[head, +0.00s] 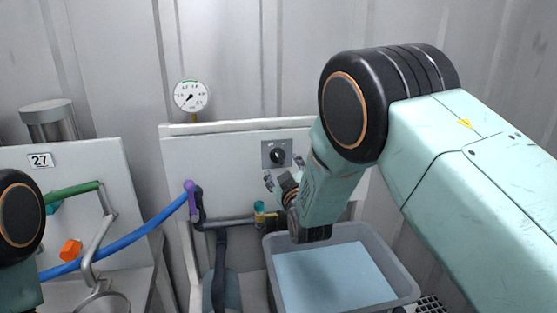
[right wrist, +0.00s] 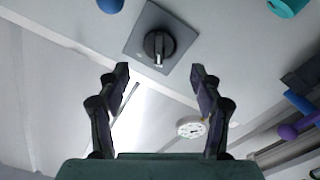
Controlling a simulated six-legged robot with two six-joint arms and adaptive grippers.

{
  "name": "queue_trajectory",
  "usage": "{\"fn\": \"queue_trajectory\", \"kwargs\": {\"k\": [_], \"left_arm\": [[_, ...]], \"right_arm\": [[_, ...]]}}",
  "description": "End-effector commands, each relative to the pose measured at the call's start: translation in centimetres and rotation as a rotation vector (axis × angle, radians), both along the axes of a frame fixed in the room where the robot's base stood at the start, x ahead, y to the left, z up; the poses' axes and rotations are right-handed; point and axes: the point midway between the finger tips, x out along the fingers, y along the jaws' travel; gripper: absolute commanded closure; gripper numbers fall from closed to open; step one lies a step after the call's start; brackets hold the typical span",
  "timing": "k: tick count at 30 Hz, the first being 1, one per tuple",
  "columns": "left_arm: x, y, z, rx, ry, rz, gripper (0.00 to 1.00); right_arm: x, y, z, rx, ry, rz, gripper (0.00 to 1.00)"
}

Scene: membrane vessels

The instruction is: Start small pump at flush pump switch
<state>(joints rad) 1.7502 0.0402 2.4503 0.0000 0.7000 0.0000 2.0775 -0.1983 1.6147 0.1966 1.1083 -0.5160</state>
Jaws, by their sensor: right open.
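The flush pump switch is a black rotary knob (head: 277,156) on a square grey plate (head: 267,147) on the pale upright panel. It also shows in the right wrist view (right wrist: 158,44), where its white pointer mark faces the bottom of the picture. My right gripper (head: 284,172) is just in front of and below the plate in the head view. In the right wrist view its two fingers (right wrist: 160,72) are spread and empty, with the knob beyond the gap between the tips, apparently untouched. My left gripper is out of view; only part of that arm shows at the left edge.
A round gauge (head: 191,96) stands above the panel. A grey bin (head: 411,291) with pale blue liquid is below my right arm. A blue hose (head: 128,233), purple fitting (head: 190,186) and green-handled pipe (head: 75,194) are to the left.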

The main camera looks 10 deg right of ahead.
Motion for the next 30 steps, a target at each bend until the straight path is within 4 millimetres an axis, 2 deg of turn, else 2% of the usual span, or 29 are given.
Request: {"fn": "queue_trajectory", "kwargs": {"k": [9, 15, 26, 30], "left_arm": [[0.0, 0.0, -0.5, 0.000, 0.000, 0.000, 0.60], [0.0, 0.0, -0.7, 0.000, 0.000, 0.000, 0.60], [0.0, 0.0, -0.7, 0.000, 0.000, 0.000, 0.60], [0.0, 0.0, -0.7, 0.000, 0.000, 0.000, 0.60]], "right_arm": [[4.0, -0.1, -0.1, 0.002, -0.001, -0.001, 0.34], [5.6, -0.1, -0.1, 0.001, 0.000, -0.001, 0.34], [6.1, -0.1, 0.0, 0.000, 0.001, -0.002, 0.34], [6.1, -0.1, 0.0, 0.001, 0.001, -0.002, 0.44]]}}
